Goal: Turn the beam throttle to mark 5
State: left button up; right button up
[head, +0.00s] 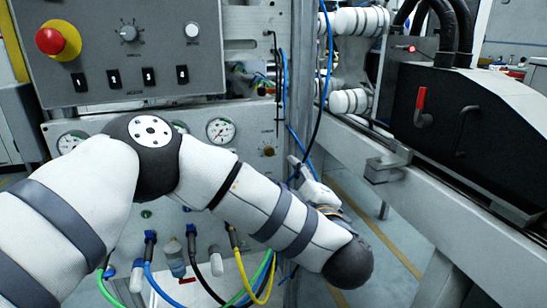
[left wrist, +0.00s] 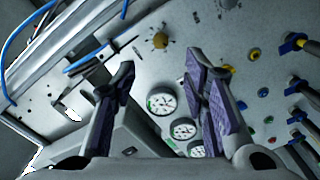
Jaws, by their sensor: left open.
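A brass knob (head: 268,151) with marks around it sits on the lower grey panel, right of a pressure gauge. It also shows in the left wrist view (left wrist: 160,40), just beyond and between my fingertips. A grey dial knob (head: 129,33) with marks around it is on the upper control box. The labels are too small to read, so I cannot tell which is the beam throttle. My left gripper (left wrist: 158,66) is open and empty, apart from the brass knob. In the head view it is partly hidden behind my left forearm. My right gripper is not in view.
Several gauges (head: 221,130) are on the lower panel, with coloured hoses (head: 250,280) plugged in below. A red emergency button (head: 50,40) is on the upper box. A metal post (head: 303,70) and blue tubes stand right of the brass knob. A black machine (head: 470,130) is at right.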

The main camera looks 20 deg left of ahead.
aim_at(270, 152)
pick_arm(q)
jog(key=x, duration=1.1)
jog(key=shift+s+a+b, duration=0.1)
jog(key=shift+b, duration=0.3)
grip_shut()
